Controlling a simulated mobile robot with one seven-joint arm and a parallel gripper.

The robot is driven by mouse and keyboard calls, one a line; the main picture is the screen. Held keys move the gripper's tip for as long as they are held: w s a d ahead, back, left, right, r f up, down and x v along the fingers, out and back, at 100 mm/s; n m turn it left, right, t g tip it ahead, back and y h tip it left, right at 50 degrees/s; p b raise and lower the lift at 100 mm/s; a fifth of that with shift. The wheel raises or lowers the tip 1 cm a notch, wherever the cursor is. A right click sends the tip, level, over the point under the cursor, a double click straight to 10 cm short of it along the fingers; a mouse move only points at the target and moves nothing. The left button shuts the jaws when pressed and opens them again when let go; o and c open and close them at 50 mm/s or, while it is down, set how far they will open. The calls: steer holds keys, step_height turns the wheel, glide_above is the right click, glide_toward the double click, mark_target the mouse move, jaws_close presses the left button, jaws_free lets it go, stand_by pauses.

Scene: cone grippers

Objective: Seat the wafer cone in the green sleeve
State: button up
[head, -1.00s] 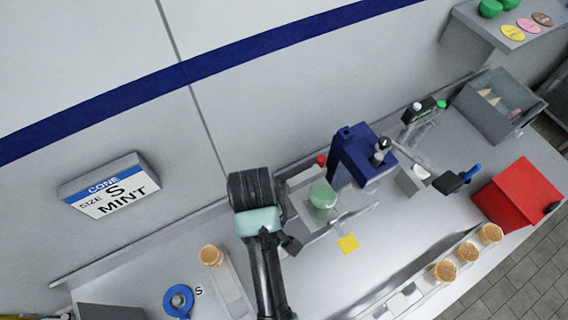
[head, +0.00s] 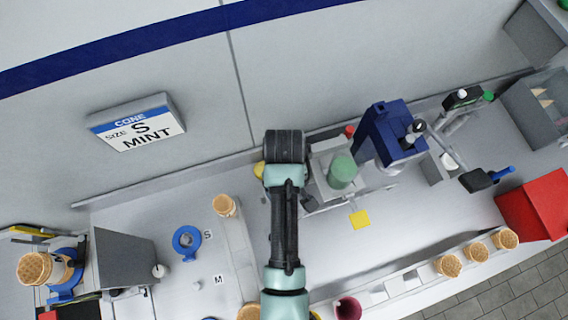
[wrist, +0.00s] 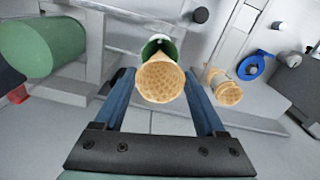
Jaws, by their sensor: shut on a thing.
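In the wrist view my gripper (wrist: 160,76) has its two blue fingers on either side of a wafer cone (wrist: 160,82) and is shut on it. The cone's wide, waffle-patterned end faces the camera. A dark green ring-like piece with a pale patch, apparently the green sleeve (wrist: 158,43), shows just beyond the cone. The cone overlaps it in the picture, so I cannot tell whether they touch or how far the cone is in. In the head view my arm hides the gripper, the held cone and the sleeve.
Other wafer cones stand in a front rack (head: 405,284) and by the blue ring (head: 187,243). A red box (head: 535,205) is at the right.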

steer(key=shift+f+b, duration=1.05)
steer(key=shift+f, duration=2.3)
steer(key=o, duration=0.8)
steer(key=shift+r, duration=0.15)
step_height(320, 180, up, 2)
steer(key=shift+r+p, duration=0.15)
steer(key=shift+p, duration=0.95)
steer(key=shift+r, duration=1.2)
